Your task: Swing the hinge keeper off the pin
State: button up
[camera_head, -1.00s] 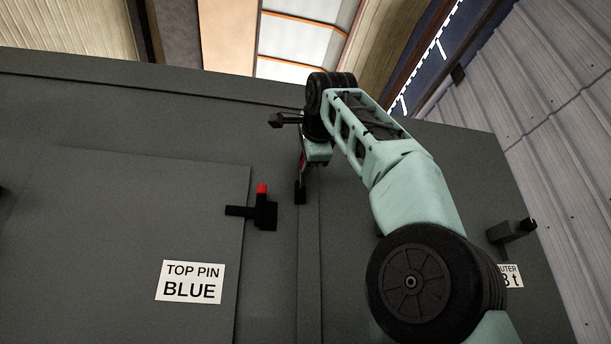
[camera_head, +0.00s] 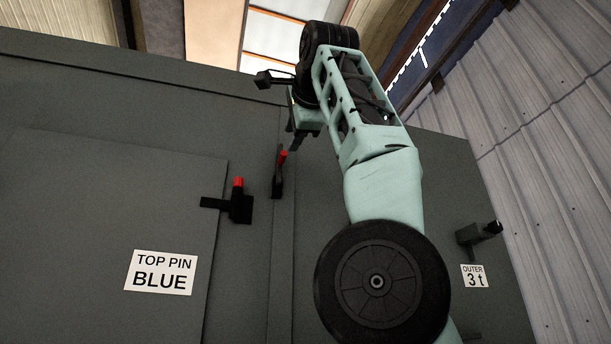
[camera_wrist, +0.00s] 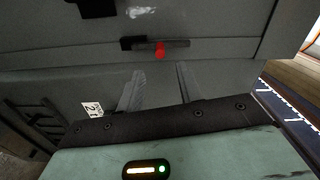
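A slim black keeper-like piece with a red tab (camera_head: 279,175) sits upright on the vertical strip of the grey enclosure. In the wrist view a black bar with a red tab (camera_wrist: 160,49), probably the same piece, lies beyond my fingertips. To its left in the head view, a black hinge block (camera_head: 240,208) has a red pin top (camera_head: 238,182) and an arm reaching onto the door panel. My gripper (camera_head: 297,140) is just above and right of the keeper-like piece. In the wrist view its two fingers (camera_wrist: 158,80) stand apart with nothing between them.
The door panel (camera_head: 100,210) carries a label reading "TOP PIN BLUE" (camera_head: 161,272). At right, a dark bracket (camera_head: 478,234) sticks out above an "OUTER 3 t" label (camera_head: 474,276). A corrugated wall (camera_head: 540,150) stands right of the enclosure.

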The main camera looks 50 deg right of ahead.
jog(key=v, duration=0.8)
jog(key=shift+s+a, duration=0.2)
jog(key=shift+s, duration=0.1)
dwell(0.3)
dwell(0.7)
